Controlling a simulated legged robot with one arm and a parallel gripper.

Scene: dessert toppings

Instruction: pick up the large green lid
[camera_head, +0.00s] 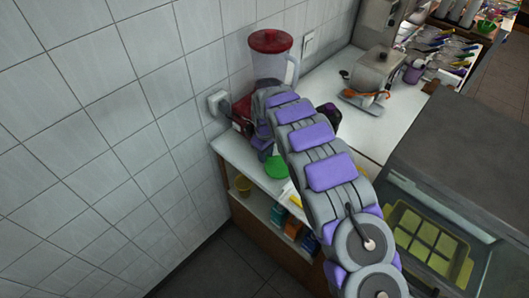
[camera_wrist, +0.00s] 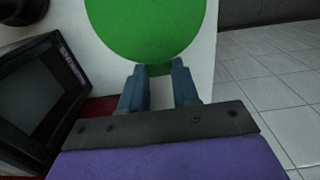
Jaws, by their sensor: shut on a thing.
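The large green lid (camera_head: 277,168) is near the left end of the white counter, close to its front edge. In the wrist view the lid (camera_wrist: 145,28) is a broad green disc at the top, cut off by the frame. A small tab of it reaches down between my two blue fingers. My gripper (camera_wrist: 159,78) is shut on this tab. In the head view my arm covers most of the gripper, and only a part beside the lid shows. I cannot tell whether the lid touches the counter.
A blender with a red top (camera_head: 270,41) stands behind my arm against the tiled wall. A dark-screened device (camera_wrist: 42,88) is close on the left in the wrist view. Tiled floor lies to the right in the wrist view.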

